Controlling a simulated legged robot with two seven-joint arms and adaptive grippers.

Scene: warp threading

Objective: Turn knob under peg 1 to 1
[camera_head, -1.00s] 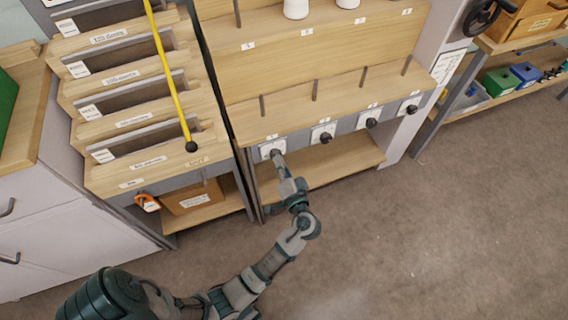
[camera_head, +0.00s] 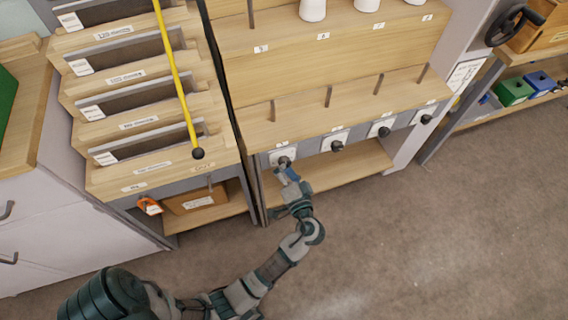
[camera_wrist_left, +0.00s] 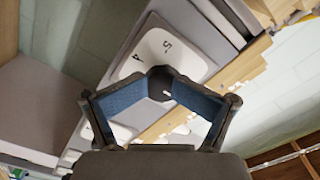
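The leftmost black knob (camera_head: 284,160) sits on a white dial plate (camera_head: 274,155), on the grey rail below the leftmost peg (camera_head: 272,111). My left gripper (camera_head: 288,168) reaches up to it from below. In the left wrist view, the blue finger pads of the left gripper (camera_wrist_left: 160,82) converge on the dark knob (camera_wrist_left: 159,88), with a fingertip against each side. The dial plate (camera_wrist_left: 147,50) shows the numbers 5 and 4 there; its other marks are hidden. I cannot read the knob's setting. My right gripper is not in view.
Three more knobs continue to the right on the rail, the nearest being the second knob (camera_head: 337,146). A low wooden shelf (camera_head: 345,168) lies below. A yellow rod (camera_head: 178,80) with a black tip crosses the left rack. Open floor (camera_head: 430,230) lies in front.

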